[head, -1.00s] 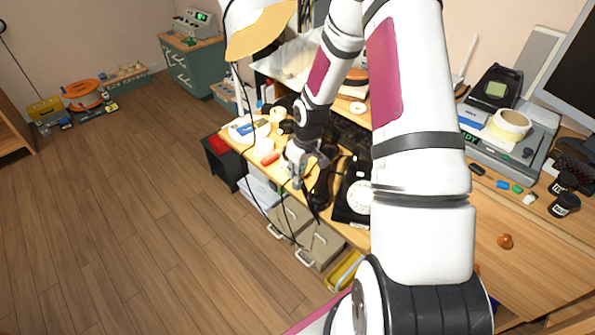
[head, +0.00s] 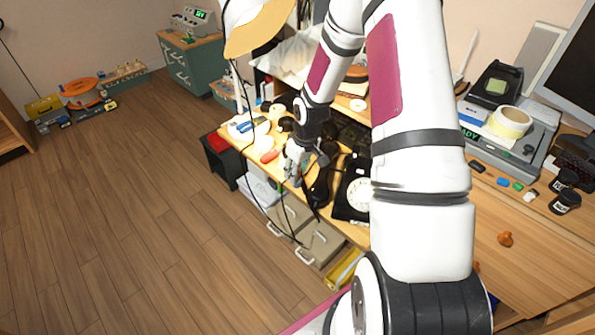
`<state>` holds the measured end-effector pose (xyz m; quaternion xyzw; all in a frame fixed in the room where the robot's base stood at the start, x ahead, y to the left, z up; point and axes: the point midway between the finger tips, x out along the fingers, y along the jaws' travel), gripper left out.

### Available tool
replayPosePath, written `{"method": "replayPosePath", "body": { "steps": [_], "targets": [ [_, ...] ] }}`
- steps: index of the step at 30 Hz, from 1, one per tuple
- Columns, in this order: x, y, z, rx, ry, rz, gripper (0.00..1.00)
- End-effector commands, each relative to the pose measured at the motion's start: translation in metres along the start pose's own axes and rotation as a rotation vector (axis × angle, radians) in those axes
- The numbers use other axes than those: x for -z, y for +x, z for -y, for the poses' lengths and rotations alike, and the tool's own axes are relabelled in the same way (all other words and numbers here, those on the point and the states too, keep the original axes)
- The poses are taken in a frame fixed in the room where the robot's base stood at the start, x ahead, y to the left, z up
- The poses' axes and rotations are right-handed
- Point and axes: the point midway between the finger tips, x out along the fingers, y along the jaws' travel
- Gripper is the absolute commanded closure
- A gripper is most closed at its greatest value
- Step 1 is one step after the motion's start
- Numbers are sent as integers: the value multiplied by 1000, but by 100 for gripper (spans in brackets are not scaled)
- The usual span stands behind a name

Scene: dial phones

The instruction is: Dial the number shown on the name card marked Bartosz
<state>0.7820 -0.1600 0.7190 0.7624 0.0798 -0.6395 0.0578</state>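A black dial phone with a round white dial (head: 359,195) sits on the wooden desk, partly hidden behind my arm. A black handset (head: 319,188) lies to the left of the phone body. My gripper (head: 292,178) is over the desk's left part, just left of the handset. It is small and partly covered by its own wrist, so I cannot tell its opening or whether it touches anything. I cannot make out a name card marked Bartosz.
A red object (head: 269,157) and a white-and-blue item (head: 249,127) lie left of my gripper. A lamp (head: 258,30) stands above, with cables hanging at the desk's front edge. Drawers (head: 320,243) are below.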

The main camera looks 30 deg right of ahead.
Motion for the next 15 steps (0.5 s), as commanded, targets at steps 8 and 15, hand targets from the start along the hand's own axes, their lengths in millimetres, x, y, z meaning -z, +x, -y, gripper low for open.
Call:
{"method": "replayPosePath", "body": {
  "steps": [8,15],
  "targets": [
    [1,-46,-2,-4,2,-4,64],
    [0,-92,-1,-4,1,-3,64]
  ]
}}
